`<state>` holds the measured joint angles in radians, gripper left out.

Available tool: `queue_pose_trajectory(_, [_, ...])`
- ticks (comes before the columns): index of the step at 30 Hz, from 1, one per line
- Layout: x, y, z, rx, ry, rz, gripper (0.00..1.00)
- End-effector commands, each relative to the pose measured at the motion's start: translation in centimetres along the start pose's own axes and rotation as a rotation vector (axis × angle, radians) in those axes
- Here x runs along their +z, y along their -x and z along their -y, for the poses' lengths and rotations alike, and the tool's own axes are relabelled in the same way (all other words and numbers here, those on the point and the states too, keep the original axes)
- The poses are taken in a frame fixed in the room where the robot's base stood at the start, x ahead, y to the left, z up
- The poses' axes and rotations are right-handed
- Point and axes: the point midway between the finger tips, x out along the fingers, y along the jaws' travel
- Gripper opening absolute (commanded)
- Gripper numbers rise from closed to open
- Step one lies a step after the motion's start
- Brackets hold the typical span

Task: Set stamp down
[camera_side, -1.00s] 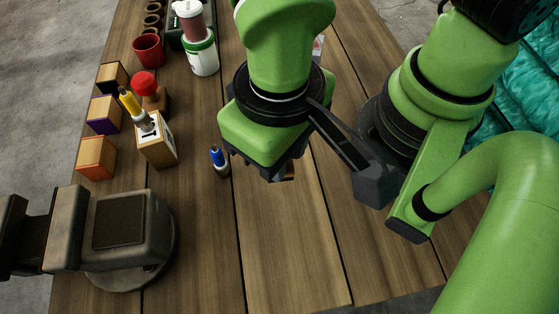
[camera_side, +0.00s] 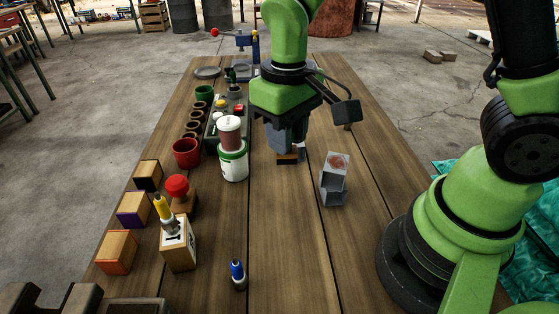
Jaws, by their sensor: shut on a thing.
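My gripper (camera_side: 288,148) is upright over the middle of the table, pointing down. It is shut on the stamp (camera_side: 287,159), of which only a brown wooden lower part shows below the fingers. The rest of the stamp is hidden by the gripper. The stamp is low over the wooden table (camera_side: 285,230); I cannot tell whether it touches the boards.
A grey stand (camera_side: 333,185) with a reddish mark on top is right of my gripper. A white-and-green can (camera_side: 233,162), a red cup (camera_side: 187,152), a red-knobbed stamp (camera_side: 178,188) and wooden blocks (camera_side: 118,250) line the left. A blue-capped bottle (camera_side: 237,272) stands in front.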

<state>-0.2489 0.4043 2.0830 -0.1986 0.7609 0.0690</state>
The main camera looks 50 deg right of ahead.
Motion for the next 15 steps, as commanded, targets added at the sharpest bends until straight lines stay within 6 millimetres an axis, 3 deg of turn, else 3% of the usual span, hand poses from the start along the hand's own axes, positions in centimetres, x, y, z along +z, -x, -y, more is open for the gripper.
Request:
queue_pose_trajectory(3, [-1.1, 0.8, -3.4, -0.001, -0.005, -0.003, 0.02])
queue_pose_trajectory(6, [-1.5, 1.2, -5.2, -0.001, 0.004, -0.002, 0.02])
queue_pose_trajectory(15, [-1.6, 1.5, -6.6, -0.001, 0.017, 0.000, 0.02])
